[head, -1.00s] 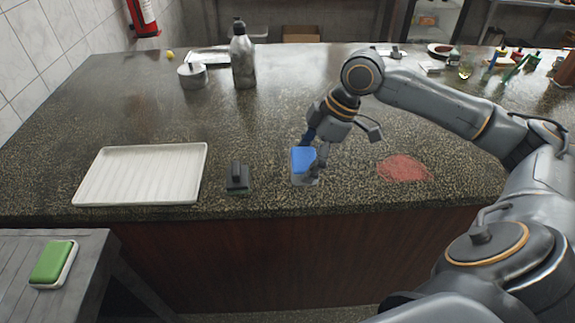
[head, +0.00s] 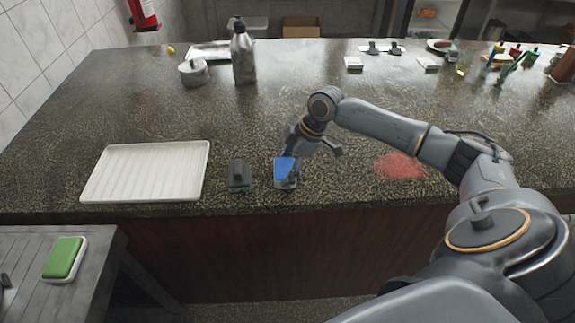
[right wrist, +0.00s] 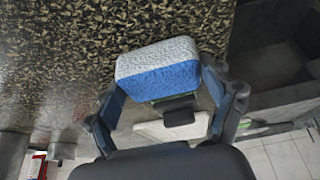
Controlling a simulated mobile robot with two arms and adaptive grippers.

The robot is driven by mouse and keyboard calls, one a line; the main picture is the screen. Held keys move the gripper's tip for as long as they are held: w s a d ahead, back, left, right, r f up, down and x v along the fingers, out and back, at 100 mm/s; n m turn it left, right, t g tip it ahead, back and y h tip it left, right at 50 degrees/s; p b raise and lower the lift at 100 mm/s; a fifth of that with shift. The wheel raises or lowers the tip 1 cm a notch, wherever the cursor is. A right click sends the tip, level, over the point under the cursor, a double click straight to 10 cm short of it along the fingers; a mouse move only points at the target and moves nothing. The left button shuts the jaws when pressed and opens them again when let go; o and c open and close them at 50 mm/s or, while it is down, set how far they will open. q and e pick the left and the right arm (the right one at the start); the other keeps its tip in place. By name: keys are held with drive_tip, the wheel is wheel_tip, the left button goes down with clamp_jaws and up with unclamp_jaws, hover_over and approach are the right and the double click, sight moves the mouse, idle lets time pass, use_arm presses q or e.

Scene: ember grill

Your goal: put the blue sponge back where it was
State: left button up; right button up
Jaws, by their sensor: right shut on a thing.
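The blue sponge (head: 284,167) has a blue layer and a pale grey-white layer. It is tilted, low near the front edge of the dark speckled counter. My right gripper (head: 291,161) is shut on it. In the right wrist view the sponge (right wrist: 158,70) sits between the two fingers of this gripper (right wrist: 162,88). I cannot tell whether the sponge touches the counter. Just left of it stands a dark scrubber block (head: 238,175) with a handle. My left gripper is not in view.
A white ribbed tray (head: 145,172) lies left of the scrubber. A red powdery patch (head: 400,166) lies right. A green sponge (head: 63,258) rests on the grey side table (head: 100,248). A metal bottle (head: 243,55) stands further back. Mid-counter is clear.

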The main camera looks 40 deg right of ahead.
drive_tip(key=o, duration=0.9)
drive_tip(key=shift+f, duration=0.1)
drive_tip(key=shift+s+d+r, duration=0.1)
drive_tip(key=shift+d+r, duration=0.15)
drive_tip(key=shift+r, duration=0.3)
drive_tip(key=b+v, duration=0.2)
drive_tip(key=v, duration=0.9)
drive_tip(key=shift+b, duration=0.3)
